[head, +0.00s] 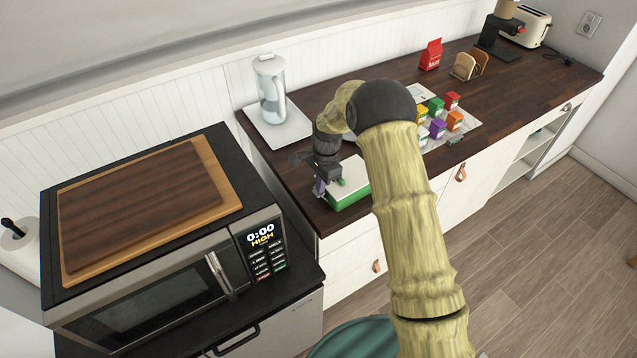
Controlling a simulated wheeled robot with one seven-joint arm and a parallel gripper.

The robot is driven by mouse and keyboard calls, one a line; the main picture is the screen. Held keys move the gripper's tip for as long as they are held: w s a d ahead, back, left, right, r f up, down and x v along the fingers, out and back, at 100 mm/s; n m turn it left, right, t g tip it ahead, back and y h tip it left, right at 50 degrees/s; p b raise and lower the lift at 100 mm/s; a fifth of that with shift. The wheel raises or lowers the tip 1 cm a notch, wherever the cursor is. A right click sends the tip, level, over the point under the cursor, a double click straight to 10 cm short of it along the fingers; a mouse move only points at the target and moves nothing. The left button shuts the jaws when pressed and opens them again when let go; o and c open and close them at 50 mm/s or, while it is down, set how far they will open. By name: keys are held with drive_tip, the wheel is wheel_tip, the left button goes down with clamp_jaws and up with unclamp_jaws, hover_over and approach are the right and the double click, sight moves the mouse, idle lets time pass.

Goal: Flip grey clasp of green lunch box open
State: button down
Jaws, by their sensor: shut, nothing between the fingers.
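The green lunch box (350,199) with a pale lid sits on the dark wooden counter near its left front edge. My gripper (322,186) is at the left end of the lunch box, pointing down, and is shut with nothing in it. A small green piece (341,182) shows right beside the gripper at the lid. The grey clasp cannot be made out; my gripper and arm cover part of the box. I cannot tell whether the gripper touches the box.
A microwave (150,290) with a cutting board (140,208) on top stands at the left. A clear pitcher (270,85) stands on a white tray (294,131) behind the gripper. Several small coloured boxes (437,128) lie right of my arm. A red carton (431,55) stands farther back.

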drive_tip(key=shift+s+a+f+t+h+b, duration=0.15)
drive_tip(key=shift+s+a+t+h+b, duration=0.15)
drive_tip(key=shift+a+t+h+b, duration=0.25)
drive_tip(key=shift+s+a+f+h+b, duration=0.1)
drive_tip(key=shift+s+f+h+b, duration=0.05)
drive_tip(key=shift+h+b, duration=0.25)
drive_tip(key=shift+s+a+f+b, duration=0.9)
drive_tip(key=shift+a+b, duration=0.25)
drive_tip(key=shift+b, duration=0.4)
drive_tip(key=shift+a+f, duration=0.1)
drive_tip(key=shift+w+d, duration=0.5)
drive_tip(key=shift+d, duration=0.15)
drive_tip(key=shift+d+r, duration=0.1)
drive_tip(key=shift+r, duration=0.1)
